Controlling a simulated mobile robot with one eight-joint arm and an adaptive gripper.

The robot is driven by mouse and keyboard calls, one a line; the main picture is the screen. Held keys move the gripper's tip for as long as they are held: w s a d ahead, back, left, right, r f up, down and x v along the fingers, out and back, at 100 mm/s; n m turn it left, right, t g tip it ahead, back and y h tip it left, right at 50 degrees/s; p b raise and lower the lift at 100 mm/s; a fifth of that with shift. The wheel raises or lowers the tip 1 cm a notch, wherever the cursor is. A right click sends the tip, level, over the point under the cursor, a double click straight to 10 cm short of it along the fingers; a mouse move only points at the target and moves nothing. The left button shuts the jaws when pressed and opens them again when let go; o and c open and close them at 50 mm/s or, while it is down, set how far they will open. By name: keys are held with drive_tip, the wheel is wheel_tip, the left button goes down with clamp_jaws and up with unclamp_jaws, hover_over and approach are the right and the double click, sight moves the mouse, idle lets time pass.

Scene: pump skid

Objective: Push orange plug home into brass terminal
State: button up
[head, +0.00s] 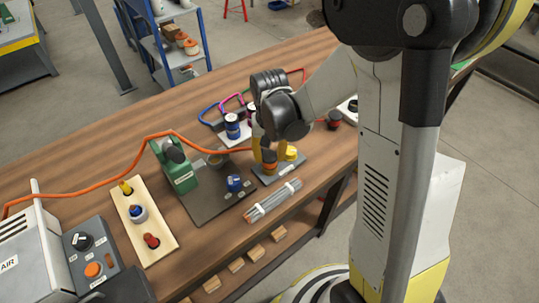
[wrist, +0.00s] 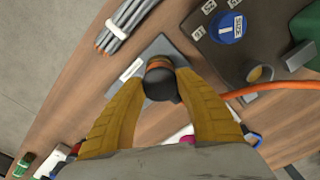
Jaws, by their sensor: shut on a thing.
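My gripper (head: 275,154) is low over a small grey plate (head: 267,179) near the front edge of the bench. In the wrist view, its two yellow fingers (wrist: 162,80) are closed around a dark plug with an orange band (wrist: 158,64). The plug (head: 269,166) stands over the plate between the fingers. An orange cable runs in from the left to the gripper, and its end is hidden behind a finger. I cannot make out a brass terminal under the plug, nor how deep the plug sits. A white label lies on the plate.
Left of the gripper, a dark mat (head: 205,205) holds a green unit (head: 179,172), a brass-rimmed cup (head: 215,160) and a blue knob (head: 235,184). Grey rods (head: 272,201) lie close in front of the plate. The orange cable (wrist: 270,88) crosses the bench.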

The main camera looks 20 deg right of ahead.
drive_tip(key=o, duration=1.3)
wheel_tip(320, 180, up, 12)
drive_tip(key=shift+s+f, duration=0.1)
drive_tip(key=s+r+n+t, duration=0.1)
drive_tip(key=s+r+t, duration=0.1)
drive_tip(key=s, duration=0.2)
drive_tip(key=s+r+n+t, duration=0.1)
drive_tip(key=s+r+t, duration=0.1)
drive_tip(key=s, duration=0.2)
drive_tip(key=s+r+n+t, duration=0.1)
drive_tip(key=s+r+t, duration=0.1)
drive_tip(key=s+t, duration=0.1)
drive_tip(key=shift+s, duration=0.75)
